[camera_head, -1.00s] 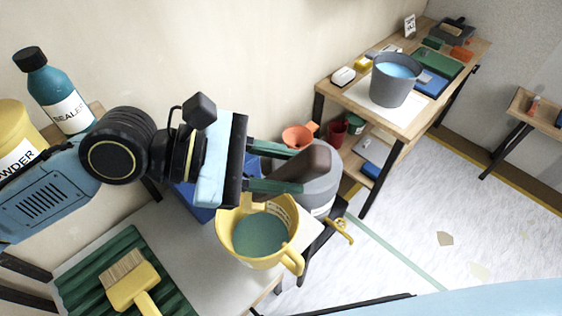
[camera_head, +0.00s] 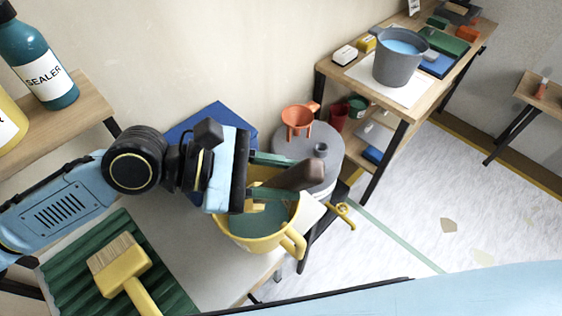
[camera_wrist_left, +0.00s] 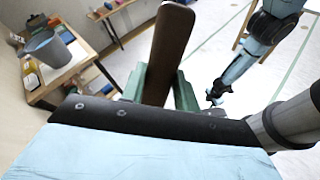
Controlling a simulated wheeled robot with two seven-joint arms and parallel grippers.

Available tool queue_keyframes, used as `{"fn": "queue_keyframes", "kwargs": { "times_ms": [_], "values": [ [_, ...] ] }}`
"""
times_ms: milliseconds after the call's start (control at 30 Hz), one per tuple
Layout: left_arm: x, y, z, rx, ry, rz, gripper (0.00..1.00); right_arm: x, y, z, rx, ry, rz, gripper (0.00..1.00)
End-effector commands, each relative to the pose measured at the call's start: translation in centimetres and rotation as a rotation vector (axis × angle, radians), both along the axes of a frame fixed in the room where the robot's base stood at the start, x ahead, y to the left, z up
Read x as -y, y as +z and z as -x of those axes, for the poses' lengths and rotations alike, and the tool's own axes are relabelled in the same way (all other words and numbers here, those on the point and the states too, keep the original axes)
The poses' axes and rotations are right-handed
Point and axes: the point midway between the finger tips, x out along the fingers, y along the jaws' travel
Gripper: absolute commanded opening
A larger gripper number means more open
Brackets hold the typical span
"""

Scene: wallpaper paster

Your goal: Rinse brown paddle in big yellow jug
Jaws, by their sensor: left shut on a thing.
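The big yellow jug (camera_head: 245,242) stands upright near the right end of the light table, with teal liquid inside and its handle to the lower right. My left gripper (camera_head: 283,178) is shut on the brown paddle (camera_head: 302,177), over the jug's far rim. The paddle also shows between the green fingers in the left wrist view (camera_wrist_left: 168,52). Its lower end is hidden by the gripper, so I cannot tell whether it touches the liquid. My right gripper (camera_wrist_left: 215,97) shows small in the left wrist view; its jaws are too small to read.
A yellow brush (camera_head: 124,272) lies on a green ridged tray (camera_head: 75,262) at the left. A grey drum (camera_head: 318,150) with an orange funnel (camera_head: 298,118) stands behind the jug. A grey bucket (camera_head: 397,65) stands on the far wooden table. A sealer bottle (camera_head: 42,62) stands on a shelf.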

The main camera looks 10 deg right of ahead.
Motion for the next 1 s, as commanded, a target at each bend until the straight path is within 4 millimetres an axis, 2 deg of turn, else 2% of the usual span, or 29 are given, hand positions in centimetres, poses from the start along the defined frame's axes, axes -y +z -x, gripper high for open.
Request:
{"fn": "queue_keyframes", "kwargs": {
  "times_ms": [200,433,633,1000],
  "values": [
    [0.0,-2.8,0.0,-0.003,0.000,0.002,0.01,0.0,-0.9,0.0,-0.001,0.000,0.000,0.36],
    [0.0,-4.9,0.0,-0.001,0.000,0.002,0.01,0.0,-1.6,0.0,-0.001,0.000,0.000,0.36],
    [0.0,-5.6,0.0,0.001,-0.001,0.002,0.01,0.0,-1.8,0.0,0.000,0.000,0.000,0.36],
    [0.0,-5.7,0.0,0.001,0.000,0.002,0.01,0.1,-1.8,-0.2,0.002,-0.001,0.000,0.36]
  ]
}}
